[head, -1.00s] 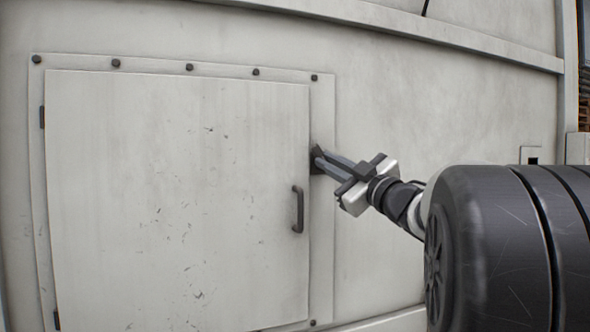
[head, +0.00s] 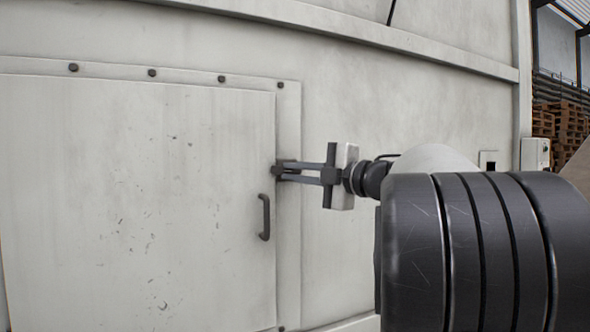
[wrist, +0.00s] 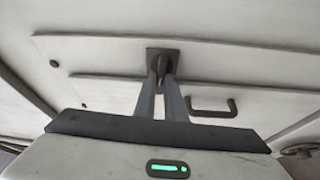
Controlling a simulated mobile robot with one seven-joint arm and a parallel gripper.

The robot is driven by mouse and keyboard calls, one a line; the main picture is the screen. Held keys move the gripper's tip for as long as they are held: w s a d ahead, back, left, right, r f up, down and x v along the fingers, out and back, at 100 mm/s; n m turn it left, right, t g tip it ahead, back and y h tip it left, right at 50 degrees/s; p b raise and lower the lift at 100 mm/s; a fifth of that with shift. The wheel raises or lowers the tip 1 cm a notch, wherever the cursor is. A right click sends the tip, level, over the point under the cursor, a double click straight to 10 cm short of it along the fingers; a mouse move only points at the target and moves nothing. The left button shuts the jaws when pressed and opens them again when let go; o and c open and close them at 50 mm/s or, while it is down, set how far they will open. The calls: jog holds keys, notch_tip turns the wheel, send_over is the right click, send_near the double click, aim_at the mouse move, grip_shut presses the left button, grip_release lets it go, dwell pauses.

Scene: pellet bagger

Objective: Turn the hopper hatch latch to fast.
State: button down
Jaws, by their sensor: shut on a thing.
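The hopper hatch (head: 140,210) is a large pale grey, scuffed panel at the left of the head view, lying flush in its frame. Its latch (head: 278,166) is a small dark piece at the hatch's right edge, above the handle. In the wrist view the latch's dark square plate (wrist: 163,54) shows at top centre. My gripper (head: 281,172) reaches it from the right, fingers roughly level. In the wrist view my gripper (wrist: 163,82) is shut on the latch's dark lever between the fingertips. The fingers partly hide the latch, and its exact angle is hard to tell.
A dark bar handle (head: 265,217) is fixed to the hatch just below the latch, close to my fingers. Bolts line the frame. A ledge (head: 340,30) runs along the wall above. A grey box (head: 535,153) and stacked pallets (head: 560,125) stand at far right.

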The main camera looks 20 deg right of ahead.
jog(key=shift+r+n, duration=0.1)
jog(key=shift+n, duration=0.4)
jog(key=c, duration=1.8)
grip_release()
jog(key=shift+w, duration=0.1)
jog(key=v, duration=1.7)
jog(key=shift+s+d+r+b, duration=0.2)
jog(key=shift+r+b, duration=0.05)
jog(key=shift+b, duration=0.15)
jog(key=shift+w, duration=0.1)
